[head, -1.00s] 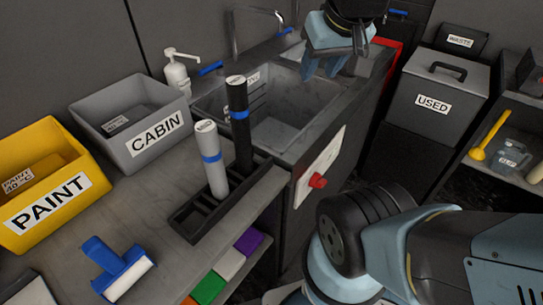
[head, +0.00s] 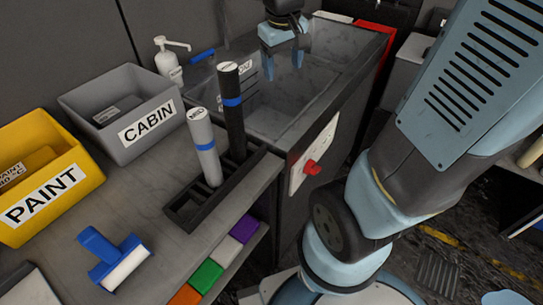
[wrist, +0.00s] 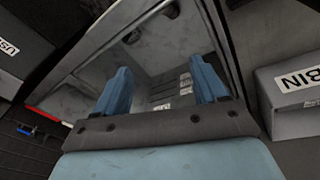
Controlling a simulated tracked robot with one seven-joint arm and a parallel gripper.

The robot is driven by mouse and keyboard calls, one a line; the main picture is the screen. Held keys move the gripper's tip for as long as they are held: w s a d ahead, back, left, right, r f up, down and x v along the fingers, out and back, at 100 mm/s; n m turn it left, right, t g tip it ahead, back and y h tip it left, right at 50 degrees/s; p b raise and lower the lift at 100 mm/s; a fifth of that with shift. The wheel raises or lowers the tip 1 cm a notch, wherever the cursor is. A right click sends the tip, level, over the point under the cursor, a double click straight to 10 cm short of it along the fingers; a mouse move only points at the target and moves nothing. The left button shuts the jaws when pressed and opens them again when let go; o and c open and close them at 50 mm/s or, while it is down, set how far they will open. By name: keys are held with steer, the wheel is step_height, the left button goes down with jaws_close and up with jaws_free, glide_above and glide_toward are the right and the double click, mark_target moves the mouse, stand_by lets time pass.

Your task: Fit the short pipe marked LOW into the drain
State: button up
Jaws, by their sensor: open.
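My gripper (head: 285,62) is open and empty above the sink basin (head: 325,85), pointing down. In the wrist view its two blue fingers stand apart (wrist: 160,82) over the basin, with nothing between them. White labels (wrist: 186,83) show on or against dark items inside the basin, too small to read. In the head view a label (head: 245,68) shows there too. I cannot make out a pipe marked LOW or the drain opening.
The black rack (head: 190,210) has empty slots at its near end. A red knob (head: 312,168) juts from the sink front.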

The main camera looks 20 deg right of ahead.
steer(key=w+a+f+n+g+h, duration=0.1)
steer(key=w+f, duration=0.3)
steer(key=f, duration=0.2)
steer(key=w+a+f+n+g, duration=0.1)
steer(key=w+f+n+g, duration=0.1)
steer(key=w+f, duration=0.35)
steer(key=f, duration=0.8)
steer(key=f+n+g+h, duration=0.1)
steer(key=f, duration=0.7)
steer(key=s+d+f+n+h, duration=0.1)
steer(key=f, duration=0.8)
steer(key=shift+d+g, duration=0.1)
steer(key=shift+g, duration=0.2)
steer(key=shift+a+x, duration=0.15)
steer(key=shift+x, duration=1.15)
steer(key=shift+a+x, duration=0.15)
steer(key=shift+x, duration=1.2)
steer(key=shift+f, duration=0.35)
steer(key=shift+c, duration=0.4)
steer(key=shift+s, duration=0.1)
steer(key=c, duration=1.2)
steer(key=shift+r, duration=0.1)
